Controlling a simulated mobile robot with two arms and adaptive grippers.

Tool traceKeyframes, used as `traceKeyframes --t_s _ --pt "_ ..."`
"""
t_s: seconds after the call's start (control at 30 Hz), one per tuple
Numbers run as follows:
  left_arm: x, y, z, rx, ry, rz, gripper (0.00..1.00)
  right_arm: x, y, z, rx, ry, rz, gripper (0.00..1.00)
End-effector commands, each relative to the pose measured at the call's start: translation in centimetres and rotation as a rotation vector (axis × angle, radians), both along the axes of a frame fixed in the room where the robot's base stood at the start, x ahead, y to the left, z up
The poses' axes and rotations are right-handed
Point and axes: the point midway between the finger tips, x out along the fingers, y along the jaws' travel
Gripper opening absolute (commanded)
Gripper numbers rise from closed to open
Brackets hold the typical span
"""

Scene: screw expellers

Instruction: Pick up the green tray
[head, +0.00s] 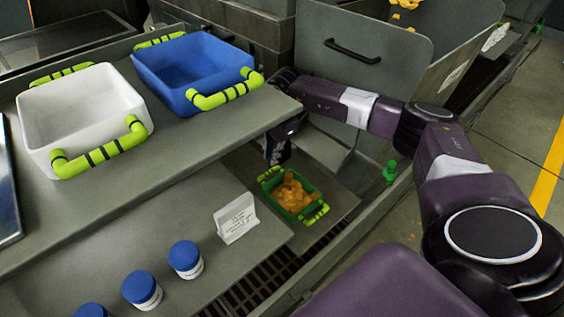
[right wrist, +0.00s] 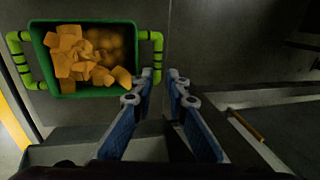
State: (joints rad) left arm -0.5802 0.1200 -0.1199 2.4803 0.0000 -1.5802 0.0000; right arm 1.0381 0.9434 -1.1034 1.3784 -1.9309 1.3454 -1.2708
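The green tray (head: 285,209) sits on a lower grey shelf, filled with orange-brown chunks (head: 291,192). It has a yellow-green handle at each end. In the right wrist view the tray (right wrist: 97,90) is at the upper left, with one handle (right wrist: 158,55) just beyond my fingertips. My right gripper (right wrist: 162,76) is partly open, with a narrow gap between its blue-padded fingers. I cannot tell whether a finger touches the handle. In the head view my right gripper (head: 277,152) is above the tray's far end, partly hidden by the upper shelf. My left gripper is out of view.
A white bin (head: 80,108) and a blue bin (head: 190,70) stand on the upper shelf, whose edge is close to my right arm. Blue-capped jars (head: 186,260) and a small sign (head: 236,218) stand nearer. A green bottle (head: 390,172) is right of the tray.

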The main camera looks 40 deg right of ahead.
Motion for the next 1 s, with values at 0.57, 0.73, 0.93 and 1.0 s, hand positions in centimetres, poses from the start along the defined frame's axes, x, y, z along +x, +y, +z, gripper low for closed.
traceKeyframes --t_s 0.57,0.73,0.93,1.0 --pt "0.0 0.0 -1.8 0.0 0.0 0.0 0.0 1.0 0.7 -7.1 0.001 0.003 0.0 0.14" --pt "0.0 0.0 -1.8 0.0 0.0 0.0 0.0 1.2 0.7 -7.4 0.0 0.001 0.0 0.14" --pt "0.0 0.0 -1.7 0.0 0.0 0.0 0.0 1.2 0.7 -7.3 0.0 0.001 0.0 0.03" --pt "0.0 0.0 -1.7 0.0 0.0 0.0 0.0 1.2 0.7 -7.3 0.0 0.001 0.0 0.0"
